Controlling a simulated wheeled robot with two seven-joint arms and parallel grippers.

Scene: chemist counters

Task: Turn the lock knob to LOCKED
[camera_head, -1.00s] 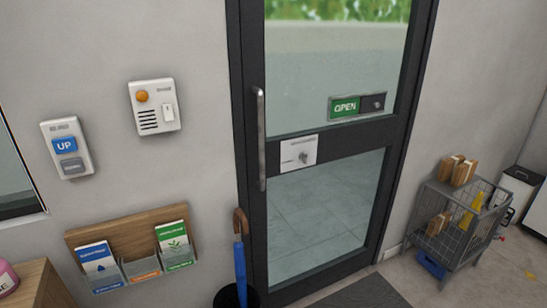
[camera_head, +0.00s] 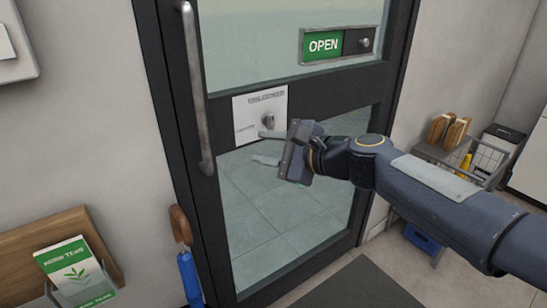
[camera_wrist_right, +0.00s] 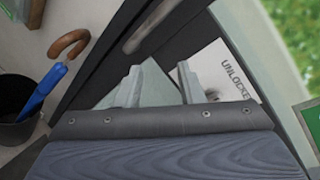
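The lock knob (camera_head: 268,119) is a small grey knob on a white plate (camera_head: 247,108) on the dark door frame. The plate's upper text reads UNLOCKED; its lower-left text is too small to read. My right gripper (camera_head: 268,148) is in front of the door, just below and beside the knob, with its two fingers apart and nothing between them. In the right wrist view, the fingers (camera_wrist_right: 157,85) are spread, and the right one overlaps the plate (camera_wrist_right: 222,73). Whether it touches the knob I cannot tell. My left gripper is out of view.
A vertical door handle (camera_head: 195,90) stands left of the plate. An OPEN sign (camera_head: 323,45) sits above right. An umbrella (camera_head: 182,228) and leaflet rack (camera_head: 30,235) are at lower left. A wire cart (camera_head: 490,160) stands right, partly behind my arm.

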